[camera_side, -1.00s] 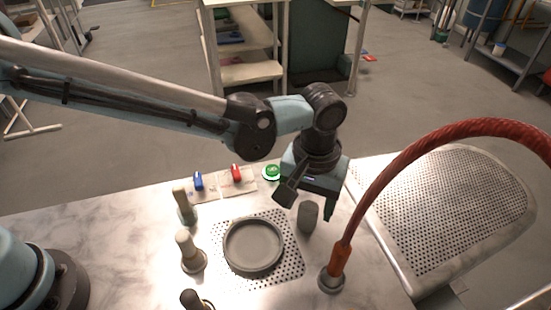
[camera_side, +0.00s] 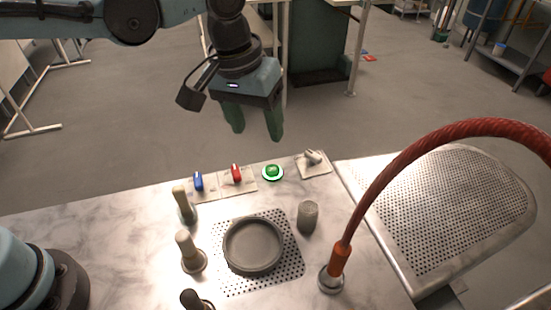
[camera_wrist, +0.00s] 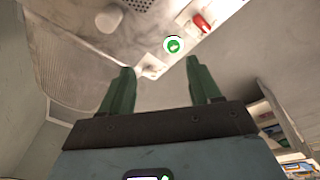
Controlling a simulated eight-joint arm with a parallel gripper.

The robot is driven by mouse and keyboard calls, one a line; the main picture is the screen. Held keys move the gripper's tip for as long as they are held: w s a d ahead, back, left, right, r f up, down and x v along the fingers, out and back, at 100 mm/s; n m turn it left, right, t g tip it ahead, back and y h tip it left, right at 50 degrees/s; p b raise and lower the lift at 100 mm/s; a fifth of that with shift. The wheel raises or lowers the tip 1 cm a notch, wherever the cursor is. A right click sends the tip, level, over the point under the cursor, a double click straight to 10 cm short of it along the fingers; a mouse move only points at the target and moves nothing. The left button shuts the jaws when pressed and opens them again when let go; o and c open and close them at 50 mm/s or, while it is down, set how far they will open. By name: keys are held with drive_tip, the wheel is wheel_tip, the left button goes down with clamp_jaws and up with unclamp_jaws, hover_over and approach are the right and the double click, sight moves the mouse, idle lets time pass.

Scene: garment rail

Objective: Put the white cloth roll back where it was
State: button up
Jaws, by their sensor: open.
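The white cloth roll (camera_side: 313,157) lies on a small pale square mat (camera_side: 323,168) at the table's back right corner in the side view. My gripper (camera_side: 256,135) is open and empty, with green fingers pointing down. It is raised above the back edge, left of the roll and apart from it. In the wrist view the fingers of my gripper (camera_wrist: 160,67) are spread, and the pale mat (camera_wrist: 157,67) shows between them, beyond the tips. The roll is too small there to make out clearly.
A green button (camera_side: 272,172), red switch (camera_side: 236,173) and blue switch (camera_side: 198,181) line the back edge. A grey cylinder (camera_side: 308,217) stands beside a round dish (camera_side: 253,245). A red hose (camera_side: 385,180) arches at right. Several pegs (camera_side: 188,251) stand at left.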

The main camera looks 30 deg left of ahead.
drive_tip(key=s+a+f+t, duration=0.1)
drive_tip(key=s+a, duration=0.3)
drive_tip(key=a, duration=0.6)
drive_tip(key=s+a+f+t+y, duration=0.1)
drive_tip(key=s+a+t, duration=0.3)
drive_tip(key=a, duration=0.6)
drive_tip(key=shift+a+f+m, duration=0.25)
drive_tip(key=shift+f+m, duration=0.15)
drive_tip(key=shift+f, duration=0.05)
drive_tip(key=shift+c, duration=0.4)
